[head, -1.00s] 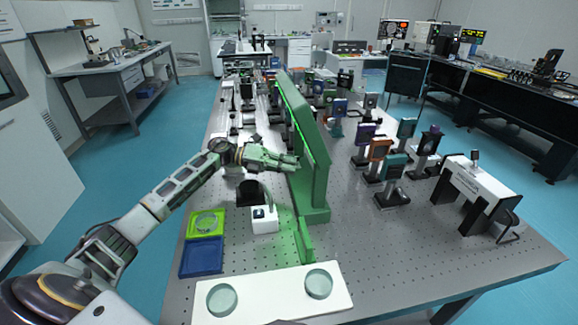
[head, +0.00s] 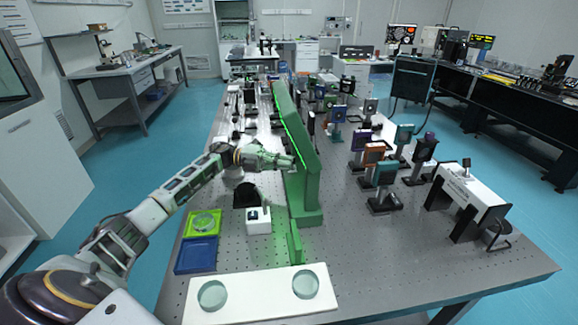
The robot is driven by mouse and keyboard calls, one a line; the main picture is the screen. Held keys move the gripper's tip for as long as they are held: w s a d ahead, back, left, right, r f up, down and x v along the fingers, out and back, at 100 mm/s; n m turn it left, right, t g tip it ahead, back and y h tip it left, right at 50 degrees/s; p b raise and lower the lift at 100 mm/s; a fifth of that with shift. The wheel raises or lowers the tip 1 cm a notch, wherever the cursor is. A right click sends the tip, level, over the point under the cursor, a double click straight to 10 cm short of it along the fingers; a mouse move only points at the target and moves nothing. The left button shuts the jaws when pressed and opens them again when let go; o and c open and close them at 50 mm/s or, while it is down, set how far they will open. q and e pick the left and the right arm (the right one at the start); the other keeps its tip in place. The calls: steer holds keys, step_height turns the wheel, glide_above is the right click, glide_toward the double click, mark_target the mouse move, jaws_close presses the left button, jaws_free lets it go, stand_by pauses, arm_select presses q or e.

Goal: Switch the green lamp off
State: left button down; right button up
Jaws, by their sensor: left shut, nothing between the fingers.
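A tall green panel (head: 303,185) stands on the optical table, with a bright green strip (head: 290,122) glowing along its edge. The strip is lit. A small white box with a dark knob or toggle (head: 258,221) sits on the table left of the panel's foot; I cannot tell its setting. My left gripper (head: 287,161) is shut and empty, with its fingertips at the left face of the green panel, above and beyond the white box. I cannot tell whether they touch the panel. My right gripper is not in view.
A green tray (head: 214,226) and a blue tray (head: 196,262) lie left of the white box. A white plate (head: 262,296) with two round discs lies at the front edge. Several optic mounts (head: 384,190) stand right of the panel.

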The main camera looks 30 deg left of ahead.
arm_select(q)
steer(key=shift+w+a+r+n, duration=0.1)
steer(key=shift+w+r+n, duration=0.1)
steer(key=shift+n, duration=0.1)
steer(key=shift+w+a, duration=0.3)
steer(key=shift+a, duration=0.15)
steer(key=shift+s, duration=0.1)
steer(key=v, duration=1.2)
steer(key=shift+f, duration=0.15)
steer(key=shift+a, duration=0.1)
